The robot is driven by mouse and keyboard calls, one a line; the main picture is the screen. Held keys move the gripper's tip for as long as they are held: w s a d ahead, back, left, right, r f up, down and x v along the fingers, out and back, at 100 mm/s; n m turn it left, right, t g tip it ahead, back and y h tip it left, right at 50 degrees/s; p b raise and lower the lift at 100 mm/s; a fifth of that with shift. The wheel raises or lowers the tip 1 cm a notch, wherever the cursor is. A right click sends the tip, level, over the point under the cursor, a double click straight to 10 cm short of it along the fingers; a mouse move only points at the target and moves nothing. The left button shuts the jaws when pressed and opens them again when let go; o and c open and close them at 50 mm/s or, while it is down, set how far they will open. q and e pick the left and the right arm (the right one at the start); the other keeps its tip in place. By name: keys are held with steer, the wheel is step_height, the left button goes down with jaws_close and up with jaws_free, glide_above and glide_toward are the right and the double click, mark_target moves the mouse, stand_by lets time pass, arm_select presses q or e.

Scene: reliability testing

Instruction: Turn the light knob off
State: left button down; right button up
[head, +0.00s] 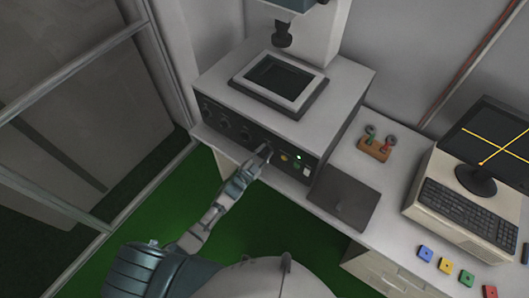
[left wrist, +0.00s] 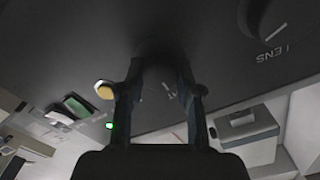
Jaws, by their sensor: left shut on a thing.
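The light knob (left wrist: 158,50) is dark and sits on the machine's black front panel (left wrist: 60,35). My left gripper (left wrist: 160,92) has one finger on each side of this knob in the left wrist view and is shut on it. In the head view the left gripper (head: 265,150) reaches the panel just left of an orange button (head: 284,157) and hides the knob. A lit green lamp (head: 299,157) shows right of that button, and it also shows in the left wrist view (left wrist: 109,126). The knob's label is mostly hidden. My right gripper is not in view.
More dark knobs (head: 223,122) line the panel to the left; one (left wrist: 258,12) has lettering beside it. A dark flat pad (head: 343,198) lies on the desk to the right. A keyboard (head: 465,210), monitor (head: 500,145) and several coloured blocks (head: 446,266) are farther right.

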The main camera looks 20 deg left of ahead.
arm_select(q)
steer(key=shift+s+f, duration=0.2)
steer(key=shift+f, duration=0.3)
steer(key=c, duration=0.8)
jaws_free()
steer(key=shift+o, duration=0.2)
steer(key=shift+w+r, duration=0.1)
steer(key=shift+r, duration=0.05)
steer(key=shift+a+r, duration=0.1)
steer(key=v, duration=1.2)
